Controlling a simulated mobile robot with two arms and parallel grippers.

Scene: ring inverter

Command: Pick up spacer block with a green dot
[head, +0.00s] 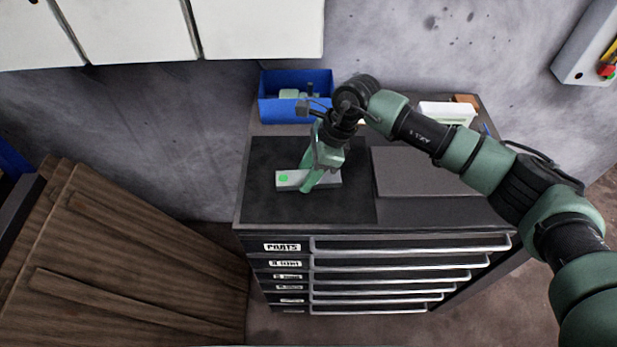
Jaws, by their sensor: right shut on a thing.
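The spacer block (291,181) is a flat, light grey bar with a green dot near its left end. It lies lengthwise left to right over the black mat (262,206) on top of the drawer cabinet. My right gripper (307,186) points down and is shut on the block near its middle. Its fingers hide part of the block. I cannot tell whether the block touches the mat. My left gripper is not in view.
A blue bin (268,110) with parts stands behind the gripper. A grey raised plate (400,180) lies right of the mat, and a white box (447,112) is at the back right. Wooden boards (130,255) lean at the left. The mat's front is clear.

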